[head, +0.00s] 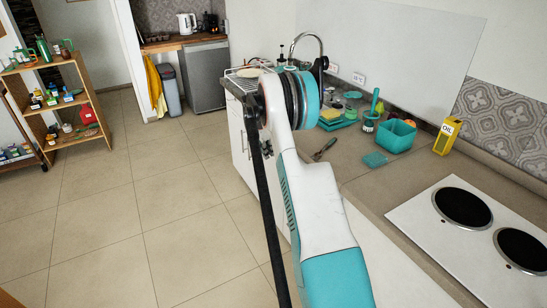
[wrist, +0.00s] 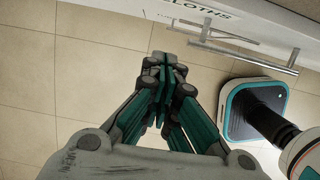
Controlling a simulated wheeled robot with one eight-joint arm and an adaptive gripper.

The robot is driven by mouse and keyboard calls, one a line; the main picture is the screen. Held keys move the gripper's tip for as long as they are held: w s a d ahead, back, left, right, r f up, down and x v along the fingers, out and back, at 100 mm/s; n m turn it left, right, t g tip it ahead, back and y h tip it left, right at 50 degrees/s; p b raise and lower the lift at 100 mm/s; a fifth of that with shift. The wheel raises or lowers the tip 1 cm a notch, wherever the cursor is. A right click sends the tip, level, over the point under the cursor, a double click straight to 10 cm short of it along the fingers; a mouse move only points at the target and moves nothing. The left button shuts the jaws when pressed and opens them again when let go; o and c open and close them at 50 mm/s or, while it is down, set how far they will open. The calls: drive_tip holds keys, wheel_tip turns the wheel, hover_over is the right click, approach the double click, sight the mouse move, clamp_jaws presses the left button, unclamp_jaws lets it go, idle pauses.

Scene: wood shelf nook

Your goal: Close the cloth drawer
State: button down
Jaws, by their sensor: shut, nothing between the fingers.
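My gripper (wrist: 161,70) is shut and empty in the wrist view, its fingers together above the tiled floor. Just beyond the fingertips is the white cloth drawer (wrist: 240,14), at the top edge of the view. Its label is partly cut off, with "LOTHS" readable. Metal bar handles (wrist: 243,56) show to the right of the fingertips; I cannot tell which one belongs to this drawer. How far the drawer stands out is not clear.
The counter (head: 345,165) holds a teal bin (head: 396,136), a yellow oil carton (head: 447,136), a sponge and a hob (head: 470,235). A wooden shelf (head: 75,110) with small items stands at the left. The tiled floor (head: 150,200) between is clear.

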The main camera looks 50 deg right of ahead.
drive_tip(key=s+a+r+p, duration=0.1)
drive_tip(key=s+a+r, duration=0.2)
drive_tip(key=s+a, duration=0.55)
drive_tip(key=s+d+f+b, duration=0.1)
drive_tip(key=d+f+b, duration=0.4)
drive_tip(key=f, duration=0.4)
drive_tip(key=shift+s+d, duration=0.35)
drive_tip(key=shift+d, duration=0.2)
